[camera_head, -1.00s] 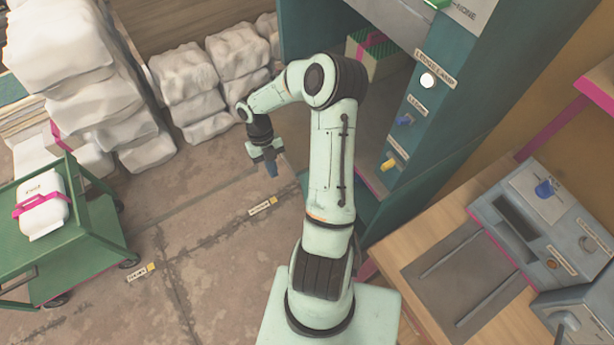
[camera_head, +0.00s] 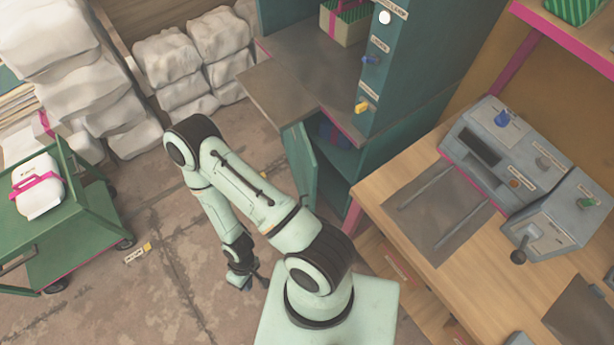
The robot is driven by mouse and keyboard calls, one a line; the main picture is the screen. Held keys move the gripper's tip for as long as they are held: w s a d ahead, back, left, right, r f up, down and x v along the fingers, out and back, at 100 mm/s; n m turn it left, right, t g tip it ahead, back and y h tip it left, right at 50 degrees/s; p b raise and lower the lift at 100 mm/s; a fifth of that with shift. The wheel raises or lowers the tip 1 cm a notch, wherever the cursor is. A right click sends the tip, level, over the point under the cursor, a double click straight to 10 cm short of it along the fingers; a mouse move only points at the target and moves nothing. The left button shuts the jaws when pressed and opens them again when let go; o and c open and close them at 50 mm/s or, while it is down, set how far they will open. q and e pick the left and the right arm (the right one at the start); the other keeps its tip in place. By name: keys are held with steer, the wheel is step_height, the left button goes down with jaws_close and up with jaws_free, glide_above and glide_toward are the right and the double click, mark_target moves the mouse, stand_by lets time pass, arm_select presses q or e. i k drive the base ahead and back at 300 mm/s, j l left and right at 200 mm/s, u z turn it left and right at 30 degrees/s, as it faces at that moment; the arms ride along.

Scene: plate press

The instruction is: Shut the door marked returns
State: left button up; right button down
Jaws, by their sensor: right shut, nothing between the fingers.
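A teal door (camera_head: 300,165) stands open at the lower part of the tall teal cabinet, below a grey ledge. Its edge is turned toward me and I cannot read any marking on it. The cabinet's lower compartment (camera_head: 341,158) shows to the right of the door, with something dark blue partly seen inside. My right gripper (camera_head: 243,282) is shut and empty, low over the floor, below and left of the door and apart from it. My left gripper is not in view.
The grey ledge (camera_head: 283,92) juts out above the door. A green cart (camera_head: 75,235) with a white strapped bundle stands at left. White stacks (camera_head: 170,65) line the back. A wooden bench (camera_head: 430,250) with grey control boxes is at right.

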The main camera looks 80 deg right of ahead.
mark_target(304, 166)
steer(key=z, duration=1.6)
steer(key=i+z, duration=0.25)
steer(key=i+j+z, duration=0.25)
steer(key=i+l, duration=0.05)
steer(key=l, duration=0.05)
